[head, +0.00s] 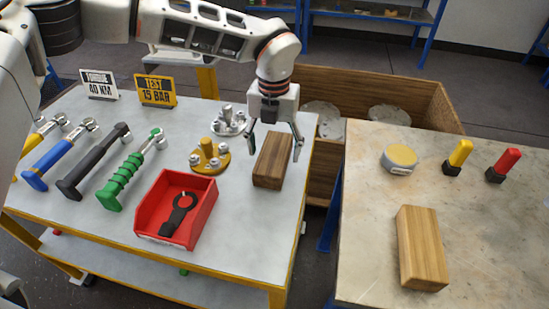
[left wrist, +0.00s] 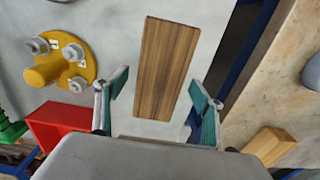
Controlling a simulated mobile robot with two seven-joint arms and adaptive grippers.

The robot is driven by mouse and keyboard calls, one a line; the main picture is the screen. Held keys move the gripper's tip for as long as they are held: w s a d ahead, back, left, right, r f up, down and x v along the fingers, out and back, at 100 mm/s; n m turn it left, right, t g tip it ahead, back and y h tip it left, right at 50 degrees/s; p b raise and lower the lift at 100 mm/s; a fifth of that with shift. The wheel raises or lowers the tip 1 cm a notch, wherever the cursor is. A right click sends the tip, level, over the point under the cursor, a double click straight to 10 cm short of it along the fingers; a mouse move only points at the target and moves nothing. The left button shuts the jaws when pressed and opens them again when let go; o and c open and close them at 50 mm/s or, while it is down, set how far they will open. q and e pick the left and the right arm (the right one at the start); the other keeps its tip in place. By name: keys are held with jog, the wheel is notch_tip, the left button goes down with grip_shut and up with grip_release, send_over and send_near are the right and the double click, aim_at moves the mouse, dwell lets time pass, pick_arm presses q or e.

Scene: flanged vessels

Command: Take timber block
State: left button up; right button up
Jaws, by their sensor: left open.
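A brown timber block (head: 272,160) lies on the grey table near its right edge. It also shows in the left wrist view (left wrist: 166,68), lengthwise between the two fingers. My left gripper (head: 274,150) is open above the block, one finger on each side of it; whether the fingers touch it I cannot tell. In the left wrist view the left gripper (left wrist: 158,98) is spread wider than the block. A second, lighter timber block (head: 421,248) lies on the marble-topped table at the right. My right gripper is not in view.
A yellow flange (head: 210,157) and a grey flange (head: 228,122) stand left of the brown block. A red bin (head: 176,209) holds a black tool. Several torque wrenches lie farther left. A wooden crate (head: 419,108) stands behind, and a gap separates the two tables.

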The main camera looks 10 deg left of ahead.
pick_arm(q)
jog(key=shift+f, duration=0.95)
jog(key=shift+w+f, duration=0.1)
jog(key=shift+f, duration=0.15)
jog(key=c, duration=1.4)
jog(key=shift+r, duration=0.1)
